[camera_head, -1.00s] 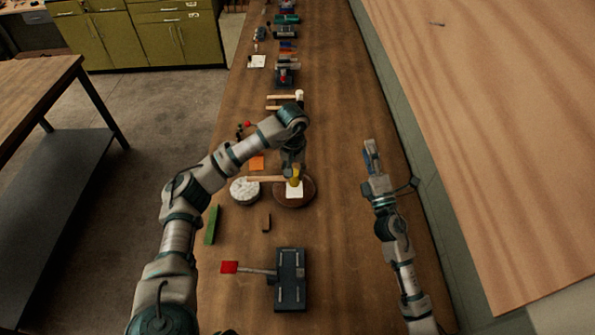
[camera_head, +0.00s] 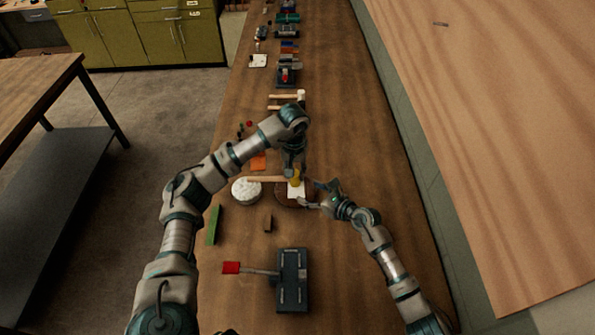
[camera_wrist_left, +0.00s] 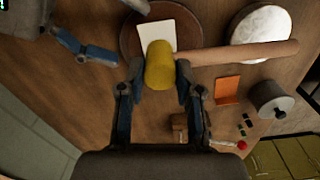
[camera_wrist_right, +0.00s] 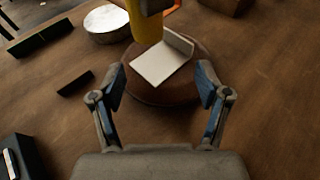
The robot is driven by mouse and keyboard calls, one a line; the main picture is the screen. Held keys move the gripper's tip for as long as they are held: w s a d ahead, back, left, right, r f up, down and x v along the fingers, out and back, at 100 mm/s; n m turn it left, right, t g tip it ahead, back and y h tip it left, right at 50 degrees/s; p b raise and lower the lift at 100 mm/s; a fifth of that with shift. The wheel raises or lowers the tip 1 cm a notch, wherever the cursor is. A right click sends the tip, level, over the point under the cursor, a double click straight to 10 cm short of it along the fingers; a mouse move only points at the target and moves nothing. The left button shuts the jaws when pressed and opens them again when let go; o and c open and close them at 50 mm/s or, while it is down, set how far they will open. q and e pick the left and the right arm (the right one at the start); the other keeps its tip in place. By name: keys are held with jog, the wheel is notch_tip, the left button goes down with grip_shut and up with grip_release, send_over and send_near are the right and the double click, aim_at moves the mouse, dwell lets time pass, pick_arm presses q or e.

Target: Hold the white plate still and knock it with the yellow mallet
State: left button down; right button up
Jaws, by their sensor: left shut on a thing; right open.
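The white plate (camera_wrist_right: 160,64) lies on a round brown block (camera_wrist_right: 178,92) on the bench; it also shows in the left wrist view (camera_wrist_left: 156,32). One edge of it appears bent up in the right wrist view. The yellow mallet head (camera_wrist_left: 160,65) is between the fingers of my left gripper (camera_wrist_left: 160,85), shut on it, and its wooden handle (camera_wrist_left: 240,52) points away to the side. The mallet head is over the plate; whether they touch I cannot tell. My right gripper (camera_wrist_right: 161,88) is open and empty, its fingers to either side of the brown block's near part.
A white round block (camera_head: 246,190) stands left of the brown block, under the mallet's handle. A dark vise-like block (camera_head: 292,280) with a red-tipped lever, a green bar (camera_head: 214,225) and a small brown block (camera_head: 268,223) lie nearer. More tools line the bench behind.

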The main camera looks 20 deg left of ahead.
aim_at(300, 191)
jog(key=x, duration=0.4)
jog(key=shift+a, duration=0.25)
jog(key=shift+w+a+f, duration=0.2)
jog(key=shift+w, duration=0.1)
jog(key=shift+a, duration=0.15)
